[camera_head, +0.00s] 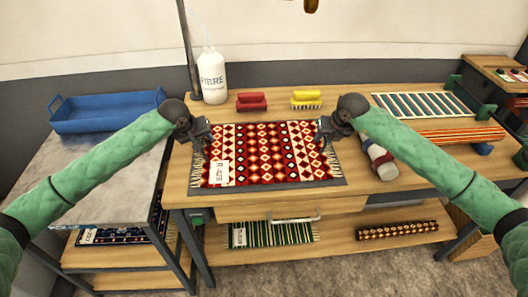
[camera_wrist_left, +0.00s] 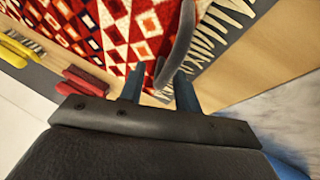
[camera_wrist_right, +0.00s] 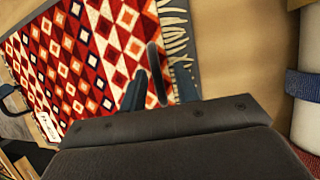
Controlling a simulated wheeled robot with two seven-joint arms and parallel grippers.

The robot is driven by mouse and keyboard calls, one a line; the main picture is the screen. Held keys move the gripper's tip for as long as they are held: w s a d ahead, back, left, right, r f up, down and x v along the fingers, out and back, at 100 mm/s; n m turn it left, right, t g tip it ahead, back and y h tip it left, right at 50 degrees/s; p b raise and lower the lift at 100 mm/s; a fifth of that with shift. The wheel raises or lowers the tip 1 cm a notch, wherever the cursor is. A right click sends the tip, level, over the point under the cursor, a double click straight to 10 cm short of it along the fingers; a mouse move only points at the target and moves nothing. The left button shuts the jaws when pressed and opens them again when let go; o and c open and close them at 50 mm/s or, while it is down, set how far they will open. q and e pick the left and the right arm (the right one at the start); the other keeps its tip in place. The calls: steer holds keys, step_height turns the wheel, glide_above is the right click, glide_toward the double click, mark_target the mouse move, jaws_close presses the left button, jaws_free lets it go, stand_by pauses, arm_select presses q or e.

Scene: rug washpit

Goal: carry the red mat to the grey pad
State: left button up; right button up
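The red mat (camera_head: 270,150), with white and dark diamonds and pale fringed ends, lies flat on the wooden table, a white tag near its left end. A grey border (camera_head: 334,181) shows along its edges and under its fringe, looking like the grey pad beneath it; most is hidden. My left gripper (camera_head: 205,152) is at the mat's left end and my right gripper (camera_head: 323,144) at its right end.
Red (camera_head: 252,102) and yellow (camera_head: 306,99) brushes and a white bottle (camera_head: 212,77) stand behind the mat. A rolled item (camera_head: 378,158) lies close to its right. A blue tray (camera_head: 105,112) is on the left table.

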steer(key=shift+r, duration=0.15)
arm_select(q)
steer(key=v, duration=1.2)
arm_select(e)
steer(key=v, duration=1.1)
steer(key=shift+s+r, duration=0.15)
steer(key=shift+r, duration=0.15)
steer(key=shift+d, duration=0.1)
